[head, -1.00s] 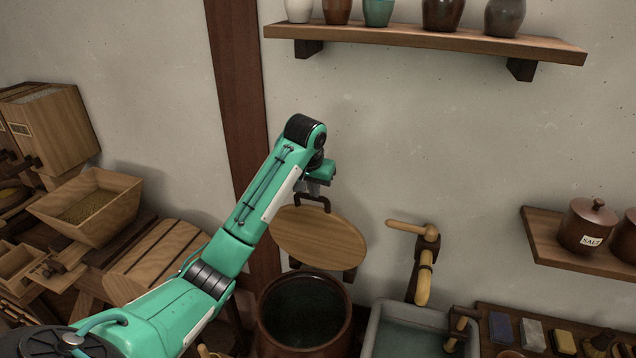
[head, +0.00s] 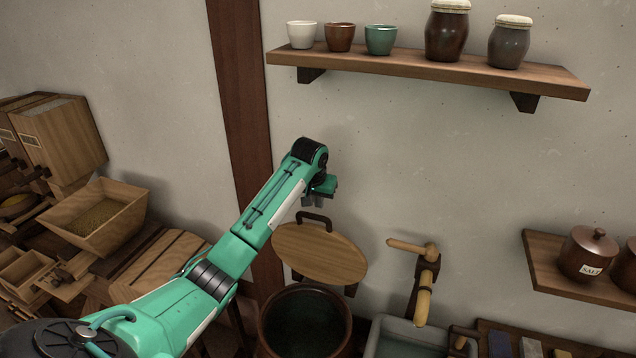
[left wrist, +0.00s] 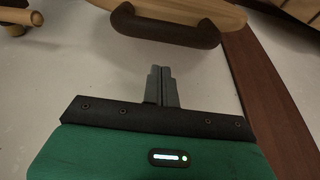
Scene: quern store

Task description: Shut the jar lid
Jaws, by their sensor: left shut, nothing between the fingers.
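The round wooden lid (head: 318,254) stands open, tilted up against the wall side above the brown jar (head: 268,333), whose dark mouth is uncovered. The lid has a dark bar handle (head: 314,217) near its upper edge; the handle also shows in the left wrist view (left wrist: 165,27). My left gripper (head: 314,203) is shut and empty, just above the handle. In the left wrist view its closed fingertips (left wrist: 161,70) point toward the handle, with a gap between. My right gripper is not in view.
A wooden crank (head: 424,270) and a grey basin (head: 376,338) are right of the jar. A dark post (head: 243,110) runs behind my arm. A shelf with cups (head: 430,66) hangs above. Wooden boxes (head: 95,216) stand at left. The wall around my gripper is clear.

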